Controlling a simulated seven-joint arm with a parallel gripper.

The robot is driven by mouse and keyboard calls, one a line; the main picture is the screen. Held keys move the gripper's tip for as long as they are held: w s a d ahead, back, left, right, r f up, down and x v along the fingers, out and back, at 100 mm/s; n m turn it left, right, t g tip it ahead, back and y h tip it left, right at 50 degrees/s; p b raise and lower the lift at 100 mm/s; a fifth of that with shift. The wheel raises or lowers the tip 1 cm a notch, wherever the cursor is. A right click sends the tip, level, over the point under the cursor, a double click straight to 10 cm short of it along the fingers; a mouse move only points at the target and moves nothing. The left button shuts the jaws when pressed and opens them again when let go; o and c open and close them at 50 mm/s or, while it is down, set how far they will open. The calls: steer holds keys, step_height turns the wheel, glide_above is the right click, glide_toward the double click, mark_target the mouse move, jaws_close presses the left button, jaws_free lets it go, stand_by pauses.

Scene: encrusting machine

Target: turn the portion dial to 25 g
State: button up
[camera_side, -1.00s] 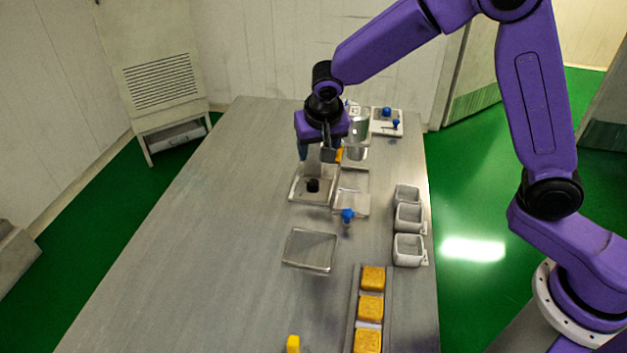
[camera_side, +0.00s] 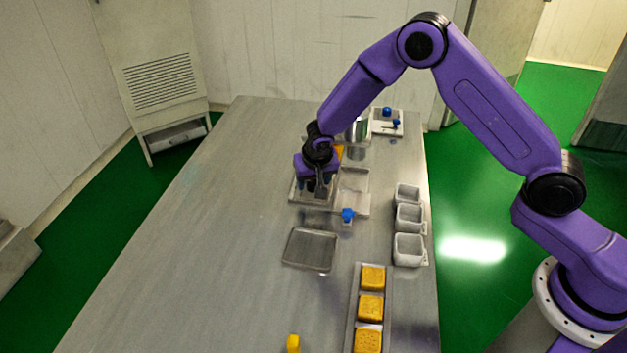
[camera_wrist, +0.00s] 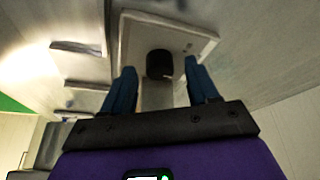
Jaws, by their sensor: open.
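The dial looks to be the black round knob (camera_wrist: 159,65) on a pale square plate (camera_wrist: 205,38) in the wrist view. Small dark marks lie on the plate beside it, too small to read. My gripper (camera_wrist: 161,78) is open, with one blue finger on each side of the knob. Whether the fingers touch it I cannot tell. In the side view my gripper (camera_side: 317,188) points down low over the plate (camera_side: 299,196) and hides the knob.
A blue knob (camera_side: 347,215) sits just right of the plate. An empty tray (camera_side: 310,250) lies in front, with white cups (camera_side: 409,250) and a rack of yellow blocks (camera_side: 371,308) to the right. A metal vessel (camera_side: 358,128) stands behind. The table's left is clear.

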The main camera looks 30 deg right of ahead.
steer(key=shift+w+f, duration=0.1)
steer(key=shift+f, duration=0.25)
steer(key=c, duration=1)
steer(key=shift+c, duration=0.2)
steer(key=n, duration=0.1)
steer(key=n+y, duration=0.1)
steer(key=n, duration=0.1)
steer(key=shift+d+n, duration=0.2)
steer(key=shift+n, duration=0.1)
steer(key=shift+n+y, duration=0.6)
steer(key=shift+n, duration=0.3)
steer(key=shift+n+y, duration=0.4)
steer(key=shift+n, duration=0.7)
